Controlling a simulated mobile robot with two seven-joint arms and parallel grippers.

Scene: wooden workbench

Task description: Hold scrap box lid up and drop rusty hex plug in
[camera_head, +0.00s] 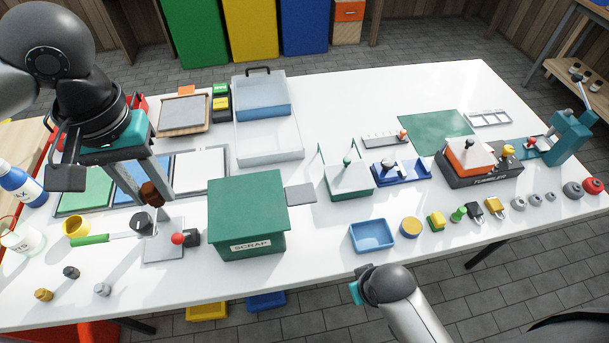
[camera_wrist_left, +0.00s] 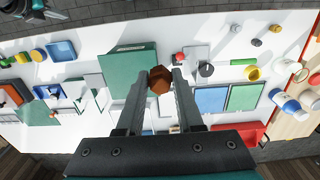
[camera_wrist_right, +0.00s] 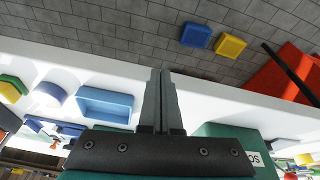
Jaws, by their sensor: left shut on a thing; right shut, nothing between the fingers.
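The green scrap box (camera_head: 247,240) stands at the front of the bench, its SCRAP label facing the front edge. Its green lid (camera_head: 247,198) lies flat on top and looks shut. My left gripper (camera_head: 148,200) is shut on the brown rusty hex plug (camera_head: 153,194), held above the bench to the left of the box. In the left wrist view the plug (camera_wrist_left: 160,80) sits between the fingertips, with the green lid (camera_wrist_left: 126,66) beside it. My right gripper (camera_wrist_right: 162,75) is shut and empty near the bench's front edge, right of the box; the box (camera_wrist_right: 222,131) shows beside it.
A red-knobbed fixture (camera_head: 178,239) and a dark round part (camera_head: 141,222) lie left of the box. A blue tray (camera_head: 372,236) and a row of small parts stand to the right. A small grey plate (camera_head: 300,193) lies next to the box.

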